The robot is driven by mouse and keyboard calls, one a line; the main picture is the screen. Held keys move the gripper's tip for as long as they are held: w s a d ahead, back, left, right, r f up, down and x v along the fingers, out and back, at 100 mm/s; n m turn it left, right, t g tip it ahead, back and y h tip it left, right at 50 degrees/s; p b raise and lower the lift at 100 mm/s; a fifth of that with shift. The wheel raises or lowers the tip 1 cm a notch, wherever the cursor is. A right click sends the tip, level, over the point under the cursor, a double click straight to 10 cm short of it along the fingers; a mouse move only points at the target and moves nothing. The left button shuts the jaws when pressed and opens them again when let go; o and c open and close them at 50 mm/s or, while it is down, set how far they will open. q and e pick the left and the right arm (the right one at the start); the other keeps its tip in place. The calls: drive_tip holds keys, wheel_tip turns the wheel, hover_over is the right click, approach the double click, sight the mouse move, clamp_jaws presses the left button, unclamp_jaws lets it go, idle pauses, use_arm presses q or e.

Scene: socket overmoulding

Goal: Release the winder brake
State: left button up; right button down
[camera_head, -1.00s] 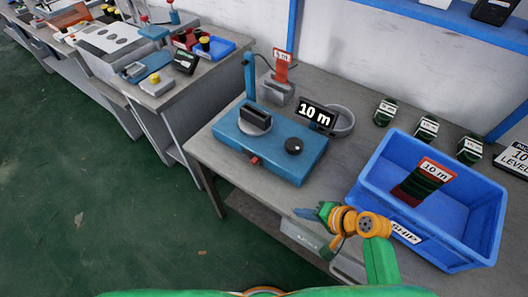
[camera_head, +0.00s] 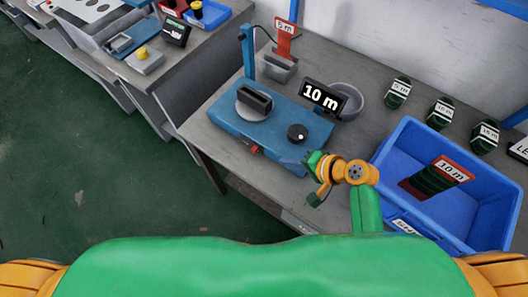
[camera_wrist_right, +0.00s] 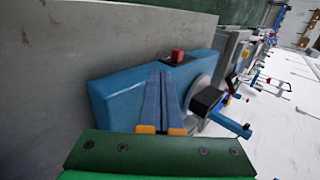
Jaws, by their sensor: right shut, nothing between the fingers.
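The winder is a blue box (camera_head: 228,123) on the grey bench, with a dark-topped spool (camera_head: 255,101) on a round grey disc and a black knob (camera_head: 297,133). A small red part (camera_head: 256,150), probably the brake, sits at its front edge; it also shows in the right wrist view (camera_wrist_right: 177,57). My right gripper (camera_head: 294,166) is at the winder's front right corner, right of the red part. In the right wrist view its fingers (camera_wrist_right: 160,72) are together and empty, pointing toward the winder's red-part side. Contact cannot be told. My left gripper is not in view.
A display reading 10 m (camera_head: 323,96) and a grey round bowl (camera_head: 350,98) stand behind the winder. A blue crate (camera_head: 395,160) holding a 10 m labelled coil is to the right. Several green coils (camera_head: 397,93) lie behind it. A blue post (camera_head: 249,55) rises at the winder's back.

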sight(254, 149)
drive_tip(key=b+x, duration=0.1)
drive_tip(key=x, duration=0.5)
drive_tip(key=shift+a, duration=0.1)
drive_tip(key=shift+w+a+r, duration=0.1)
drive_tip(key=shift+w+a, duration=0.45)
drive_tip(key=shift+a, duration=0.2)
drive_tip(key=shift+w+a+r, duration=0.1)
drive_tip(key=shift+w+a, duration=0.5)
drive_tip(key=shift+a, duration=0.2)
